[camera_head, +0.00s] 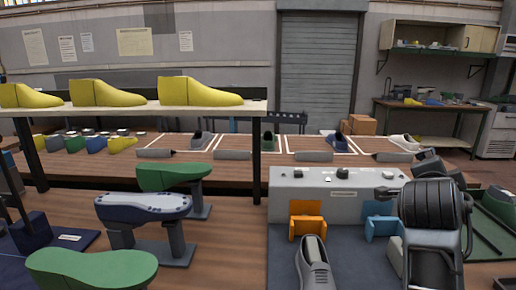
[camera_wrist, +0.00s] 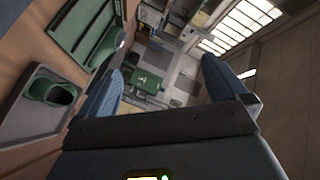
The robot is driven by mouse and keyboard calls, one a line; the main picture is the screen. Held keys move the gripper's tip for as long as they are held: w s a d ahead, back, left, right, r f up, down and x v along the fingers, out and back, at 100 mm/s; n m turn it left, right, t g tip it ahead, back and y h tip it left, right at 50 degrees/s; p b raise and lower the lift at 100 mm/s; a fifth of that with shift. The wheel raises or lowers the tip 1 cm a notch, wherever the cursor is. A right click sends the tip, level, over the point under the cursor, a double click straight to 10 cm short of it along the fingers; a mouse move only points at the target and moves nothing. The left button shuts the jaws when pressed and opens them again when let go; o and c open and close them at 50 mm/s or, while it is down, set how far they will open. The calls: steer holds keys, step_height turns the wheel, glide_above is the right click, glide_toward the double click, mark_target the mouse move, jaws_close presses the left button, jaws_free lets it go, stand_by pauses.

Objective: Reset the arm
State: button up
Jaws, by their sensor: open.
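My gripper (camera_wrist: 163,88) shows in the wrist view, with its two blue-padded fingers wide apart. Nothing is between the fingers, and the room behind shows through the gap, strongly tilted. The wrist view looks across the room toward bright windows, with the wooden bench along its left side. I cannot make out my gripper's fingers in the head view. A dark ribbed drum shape (camera_head: 432,205) stands at the right there; I cannot tell what it belongs to.
Yellow shoe lasts (camera_head: 108,93) stand on a raised shelf (camera_head: 150,107).

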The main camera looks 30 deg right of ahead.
steer(key=s+a+f+n+t+y, duration=0.1)
steer(key=a+f+n+t+y, duration=0.4)
steer(key=a+n, duration=0.4)
steer(key=a+f+n+t+y, duration=0.3)
steer(key=a+f+n+t, duration=0.35)
steer(key=n, duration=0.45)
steer(key=s+a+f+n+g+y, duration=0.1)
steer(key=s+a+f+n+y, duration=0.25)
steer(key=s+a, duration=0.7)
steer(key=s+a+f+n+y, duration=0.2)
steer(key=s+a+y, duration=0.2)
steer(key=s+a, duration=0.7)
step_height(320, 180, down, 10)
steer(key=s+b, duration=0.1)
steer(key=b, duration=0.9)
steer(key=shift+d+r, duration=0.15)
steer(key=shift+d, duration=0.2)
steer(key=shift+c, duration=0.2)
